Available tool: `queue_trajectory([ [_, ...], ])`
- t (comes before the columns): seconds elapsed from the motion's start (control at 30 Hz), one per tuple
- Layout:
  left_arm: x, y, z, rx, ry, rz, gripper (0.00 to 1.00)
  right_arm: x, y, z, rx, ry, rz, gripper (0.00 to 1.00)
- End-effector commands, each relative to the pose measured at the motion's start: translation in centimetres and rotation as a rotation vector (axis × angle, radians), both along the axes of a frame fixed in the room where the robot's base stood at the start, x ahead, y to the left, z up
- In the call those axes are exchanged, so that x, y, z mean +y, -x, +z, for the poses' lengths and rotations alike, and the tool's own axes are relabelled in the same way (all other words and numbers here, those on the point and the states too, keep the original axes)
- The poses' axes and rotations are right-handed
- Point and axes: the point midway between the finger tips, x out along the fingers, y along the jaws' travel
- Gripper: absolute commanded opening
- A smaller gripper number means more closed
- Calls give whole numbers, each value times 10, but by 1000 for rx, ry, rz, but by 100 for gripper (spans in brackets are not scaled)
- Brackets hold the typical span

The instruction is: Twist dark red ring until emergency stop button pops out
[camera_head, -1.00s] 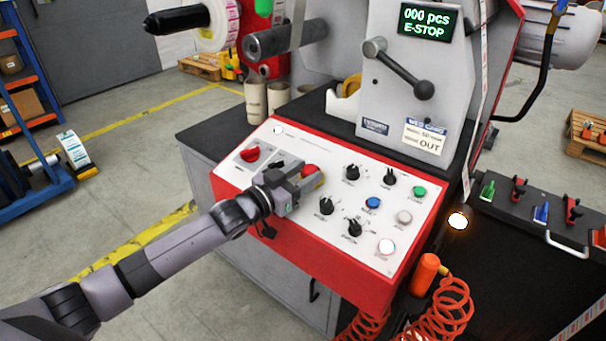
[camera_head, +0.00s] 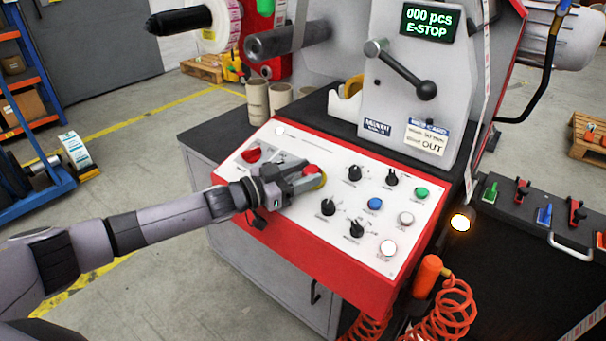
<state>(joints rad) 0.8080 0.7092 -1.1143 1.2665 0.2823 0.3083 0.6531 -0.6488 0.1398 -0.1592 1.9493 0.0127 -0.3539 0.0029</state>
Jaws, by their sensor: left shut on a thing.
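The red emergency stop button (camera_head: 311,169) is on the left half of the white control panel, with part of its yellow surround (camera_head: 320,182) showing. My left gripper (camera_head: 308,180) reaches in from the left, low over the panel. It is shut on the button, and its fingers hide most of the ring and the button's base. The machine's display (camera_head: 429,22) reads "000 pcs" and "E-STOP" in green. My right gripper is not in view.
A red knob (camera_head: 252,155) sits on the panel left of my gripper. Black knobs (camera_head: 328,207), a blue button (camera_head: 375,204), a green button (camera_head: 422,193) and white buttons (camera_head: 388,247) lie to the right. A black lever (camera_head: 405,70) stands behind the panel.

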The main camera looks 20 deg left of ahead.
Motion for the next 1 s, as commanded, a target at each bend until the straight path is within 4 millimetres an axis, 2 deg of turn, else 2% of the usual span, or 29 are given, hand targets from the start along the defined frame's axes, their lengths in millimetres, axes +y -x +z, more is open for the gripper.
queue_trajectory([
  [0.07,-3,1,1,-2,6,-6,15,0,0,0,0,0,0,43],
  [0.1,-3,1,1,-1,5,-6,59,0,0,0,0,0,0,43],
  [0.13,-3,1,1,-1,5,-5,69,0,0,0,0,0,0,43],
  [0.53,4,5,0,0,1,1,69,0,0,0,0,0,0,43],
  [1.0,41,51,1,1,3,-2,69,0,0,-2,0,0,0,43],
])
